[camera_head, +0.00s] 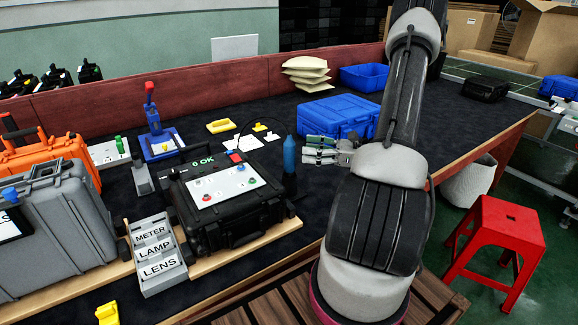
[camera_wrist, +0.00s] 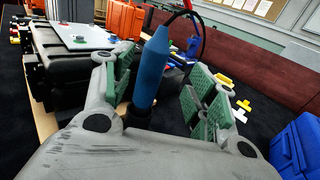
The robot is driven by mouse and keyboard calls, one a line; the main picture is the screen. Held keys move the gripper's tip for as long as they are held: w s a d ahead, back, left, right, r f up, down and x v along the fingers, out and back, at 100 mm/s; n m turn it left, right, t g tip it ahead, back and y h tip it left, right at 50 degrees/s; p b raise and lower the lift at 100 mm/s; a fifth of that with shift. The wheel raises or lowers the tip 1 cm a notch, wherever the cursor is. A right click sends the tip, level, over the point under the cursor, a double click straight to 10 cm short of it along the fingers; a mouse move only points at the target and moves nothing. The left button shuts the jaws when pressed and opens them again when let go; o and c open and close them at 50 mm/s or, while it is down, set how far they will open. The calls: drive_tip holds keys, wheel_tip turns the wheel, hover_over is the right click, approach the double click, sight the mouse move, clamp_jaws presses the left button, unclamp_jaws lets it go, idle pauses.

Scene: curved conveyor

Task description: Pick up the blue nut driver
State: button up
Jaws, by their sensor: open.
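The blue nut driver (camera_head: 290,155) stands upright in a dark holder at the right side of the black case on the bench. In the wrist view the blue nut driver (camera_wrist: 151,68) rises between the two green-padded fingers. My gripper (camera_head: 312,150) is just right of it in the head view, with its fingers pointing left toward it. In the wrist view my gripper (camera_wrist: 160,95) is open, with a gap visible on the right side of the driver. The left finger looks closer to the driver; I cannot tell whether it touches.
The black case (camera_head: 232,228) with a white button panel is left of the driver. A blue case (camera_head: 338,115) sits behind my gripper. A labelled grey rack (camera_head: 160,262) stands at the front left. Small yellow pieces (camera_head: 259,127) lie behind the driver. Dark bench surface is free toward the back.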

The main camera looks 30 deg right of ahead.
sight(289, 148)
drive_tip(key=x, duration=0.7)
drive_tip(key=shift+s+a, duration=0.25)
drive_tip(key=shift+s, duration=0.05)
drive_tip(key=shift+c, duration=0.2)
clamp_jaws()
